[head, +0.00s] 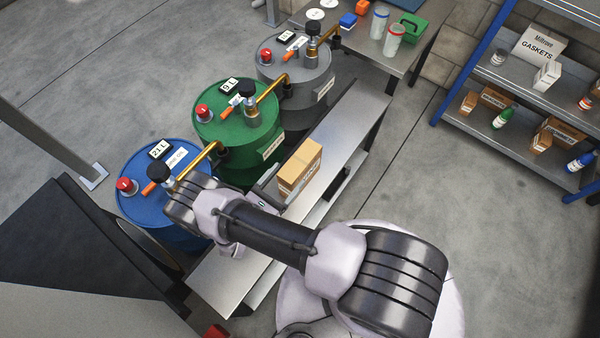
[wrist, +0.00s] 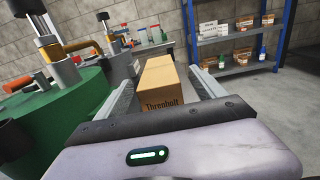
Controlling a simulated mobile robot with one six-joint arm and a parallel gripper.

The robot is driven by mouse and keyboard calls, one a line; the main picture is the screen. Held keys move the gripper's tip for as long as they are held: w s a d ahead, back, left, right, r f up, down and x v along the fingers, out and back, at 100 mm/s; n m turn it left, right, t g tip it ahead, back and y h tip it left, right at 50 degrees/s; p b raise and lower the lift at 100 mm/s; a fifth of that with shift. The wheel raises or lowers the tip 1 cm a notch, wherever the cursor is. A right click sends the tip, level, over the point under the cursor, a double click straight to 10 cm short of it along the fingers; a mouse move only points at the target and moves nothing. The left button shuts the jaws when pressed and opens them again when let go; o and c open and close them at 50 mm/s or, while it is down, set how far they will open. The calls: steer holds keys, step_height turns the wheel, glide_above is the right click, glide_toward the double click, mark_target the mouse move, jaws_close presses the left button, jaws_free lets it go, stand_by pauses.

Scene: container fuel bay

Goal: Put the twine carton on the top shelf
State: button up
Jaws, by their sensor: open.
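A tan carton (head: 300,165) stands upright on the metal bench (head: 345,122) beside the drums. It also shows in the wrist view (wrist: 160,84), where its near face reads "Threnbolt"; I cannot read the word twine on it. My gripper (wrist: 161,76) is open, with one finger on each side of the carton. Whether the fingers touch it I cannot tell. In the head view my arm hides most of the gripper. A blue-posted shelf rack (head: 463,75) stands at the right, and also in the wrist view (wrist: 189,30). Its uppermost part is cut off in both views.
Blue (head: 155,205), green (head: 240,125) and grey (head: 295,70) drums with pumps line the bench's left side. The rack's visible shelves hold a gaskets box (head: 538,48), small cartons and bottles. A table (head: 350,38) holds jars and a green container. Floor between bench and rack is clear.

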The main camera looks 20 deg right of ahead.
mark_target(296, 165)
steer(key=b+x, duration=0.1)
steer(key=x, duration=0.3)
steer(key=shift+w+d+f, duration=0.15)
steer(key=shift+w+d, duration=0.1)
steer(key=shift+w, duration=0.05)
steer(key=shift+w+d, duration=0.25)
steer(key=shift+d, duration=0.1)
jaws_close()
